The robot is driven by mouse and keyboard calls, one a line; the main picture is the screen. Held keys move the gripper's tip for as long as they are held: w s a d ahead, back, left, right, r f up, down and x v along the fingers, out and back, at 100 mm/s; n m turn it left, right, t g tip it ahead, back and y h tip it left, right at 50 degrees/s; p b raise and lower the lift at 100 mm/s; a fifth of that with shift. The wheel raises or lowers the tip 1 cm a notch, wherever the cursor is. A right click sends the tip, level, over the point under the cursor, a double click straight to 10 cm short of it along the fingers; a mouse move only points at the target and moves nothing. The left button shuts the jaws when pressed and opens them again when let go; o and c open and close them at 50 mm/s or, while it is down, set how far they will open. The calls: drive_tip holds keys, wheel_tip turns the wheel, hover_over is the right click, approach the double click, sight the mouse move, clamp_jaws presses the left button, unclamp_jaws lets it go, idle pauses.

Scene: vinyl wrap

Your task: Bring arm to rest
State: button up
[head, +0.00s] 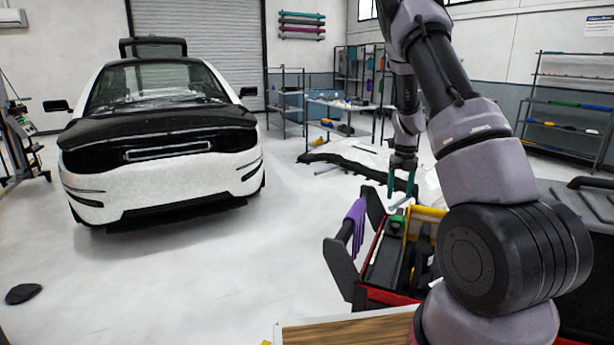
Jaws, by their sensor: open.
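My gripper (401,184) hangs at the end of my arm, right of the middle in the head view. Its two green fingers point down and stand apart, with nothing seen between them. It is above the far end of a red and black tool cart (372,297). My arm rises at the right of the picture and bends down to the gripper. A purple cloth-like item (354,226) hangs on the cart's left side. A green item (396,225) and a yellow item (426,217) sit in the cart below the gripper.
A white car (160,180) with a black hood stands at the left. Dark panels (360,170) lie on white sheeting behind the gripper. Shelves (570,105) line the right wall. A wooden surface (345,333) is in front. The floor between car and cart is clear.

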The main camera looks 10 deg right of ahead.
drive_tip(key=s+a+r+n+t+y, duration=0.1)
drive_tip(key=s+a+r+n, duration=0.35)
drive_tip(key=r, duration=0.35)
drive_tip(key=s+a+r+n+t, duration=0.1)
drive_tip(key=s+a+r+n, duration=0.2)
drive_tip(key=r+n, duration=0.3)
drive_tip(key=s+a+r+n+t+y, duration=0.1)
drive_tip(key=s+a+r+n, duration=0.25)
drive_tip(key=r, duration=0.55)
drive_tip(key=s+a+r+n+t, duration=0.2)
drive_tip(key=s+a+r+n, duration=0.1)
drive_tip(key=s+n, duration=0.6)
drive_tip(key=s+a+r+n+t, duration=0.2)
drive_tip(key=s+r+n, duration=0.3)
drive_tip(key=s+n, duration=0.4)
drive_tip(key=shift+s+a+r, duration=0.35)
drive_tip(key=shift+s+a, duration=0.35)
drive_tip(key=shift+s, duration=0.2)
